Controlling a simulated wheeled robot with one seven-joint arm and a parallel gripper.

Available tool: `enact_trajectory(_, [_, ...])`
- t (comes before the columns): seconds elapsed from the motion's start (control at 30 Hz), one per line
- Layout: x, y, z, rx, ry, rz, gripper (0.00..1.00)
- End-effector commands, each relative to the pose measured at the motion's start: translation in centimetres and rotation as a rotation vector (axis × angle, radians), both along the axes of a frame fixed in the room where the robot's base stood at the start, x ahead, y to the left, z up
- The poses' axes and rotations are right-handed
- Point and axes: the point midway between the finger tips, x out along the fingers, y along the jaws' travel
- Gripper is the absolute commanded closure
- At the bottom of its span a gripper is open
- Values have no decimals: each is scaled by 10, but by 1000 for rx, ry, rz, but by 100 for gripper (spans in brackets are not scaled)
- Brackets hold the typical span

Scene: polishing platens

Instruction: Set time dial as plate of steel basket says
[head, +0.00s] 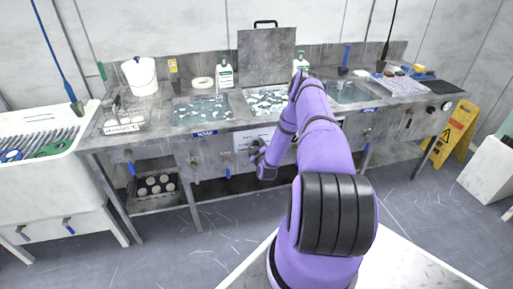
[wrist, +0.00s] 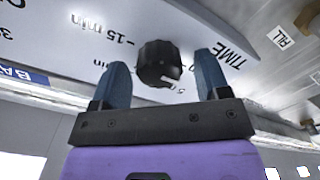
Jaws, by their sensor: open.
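The time dial, a round black ribbed knob (wrist: 157,60), sits on a pale panel printed TIME with minute marks, upside down in the wrist view. "15 min" is readable; a "5" mark is partly covered by the knob. A white pointer line on the knob faces the lower right, near the 5. My gripper (wrist: 162,64) is open, one finger on each side of the knob with small gaps visible. In the head view my gripper (head: 258,158) is at the bench front. The steel basket (head: 117,108) stands at the bench's left end; its plate (head: 125,128) is too small to read.
The bench (head: 225,125) holds water basins, bottles and a white bucket (head: 139,76). Blue-handled valves line its front. A white sink (head: 45,150) stands at left, a yellow floor sign (head: 457,130) at right. Grey floor is open before the bench.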

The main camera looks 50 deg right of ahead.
Motion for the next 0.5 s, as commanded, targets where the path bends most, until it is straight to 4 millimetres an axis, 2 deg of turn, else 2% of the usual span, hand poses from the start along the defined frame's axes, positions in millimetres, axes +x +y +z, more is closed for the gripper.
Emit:
enact_trajectory(0.13, [0,0,0,0,0,0,33])
enact_trajectory(0.33, [0,0,0,0,0,0,79])
enact_trajectory(0.5, [0,0,0,3,-2,0,80])
